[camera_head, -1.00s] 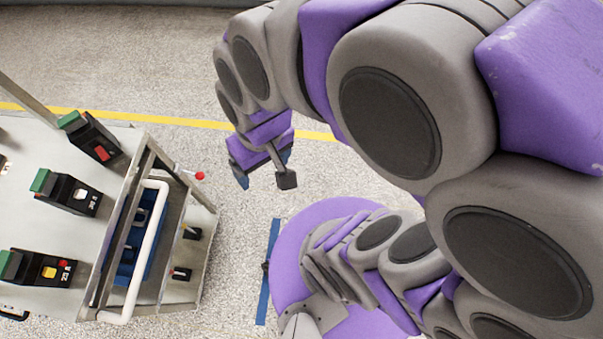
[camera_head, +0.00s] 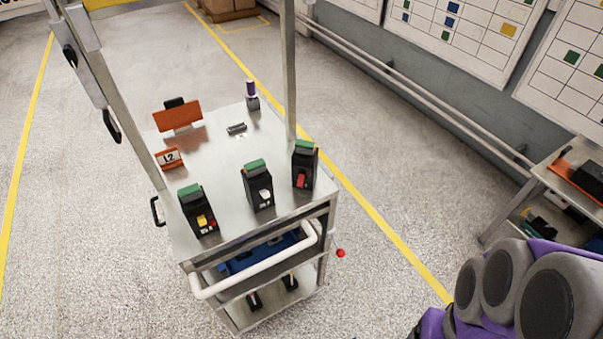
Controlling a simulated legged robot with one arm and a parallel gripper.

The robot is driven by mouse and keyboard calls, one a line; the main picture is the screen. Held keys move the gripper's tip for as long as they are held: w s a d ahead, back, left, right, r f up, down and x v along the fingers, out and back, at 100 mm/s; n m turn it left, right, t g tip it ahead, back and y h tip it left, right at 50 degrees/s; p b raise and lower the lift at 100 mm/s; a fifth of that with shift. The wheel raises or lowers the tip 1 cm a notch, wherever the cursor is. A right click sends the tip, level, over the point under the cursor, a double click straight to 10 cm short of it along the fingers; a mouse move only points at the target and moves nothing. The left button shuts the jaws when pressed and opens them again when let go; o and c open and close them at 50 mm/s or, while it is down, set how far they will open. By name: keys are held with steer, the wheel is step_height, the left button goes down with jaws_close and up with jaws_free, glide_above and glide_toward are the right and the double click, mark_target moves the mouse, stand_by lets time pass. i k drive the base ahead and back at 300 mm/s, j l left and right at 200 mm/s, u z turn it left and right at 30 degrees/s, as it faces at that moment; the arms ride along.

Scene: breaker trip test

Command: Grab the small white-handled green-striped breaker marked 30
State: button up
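Three black breakers with green tops stand in a row near the front of the cart's top. The middle breaker (camera_head: 258,189) has a white handle. The left breaker (camera_head: 198,214) has a yellow handle and a red button. The right breaker (camera_head: 304,168) has a red handle. Their markings are too small to read. My gripper is out of view; only a grey and purple part of my arm shows at the bottom right, apart from the cart.
The metal cart (camera_head: 222,160) has upright posts and a white front handle (camera_head: 262,268). Behind the breakers are an orange "L2" block (camera_head: 170,158) and an orange plate (camera_head: 179,117). A side table (camera_head: 560,172) stands at right. Open floor lies between.

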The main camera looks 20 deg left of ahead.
mark_target(255, 176)
steer(key=u, duration=1.65)
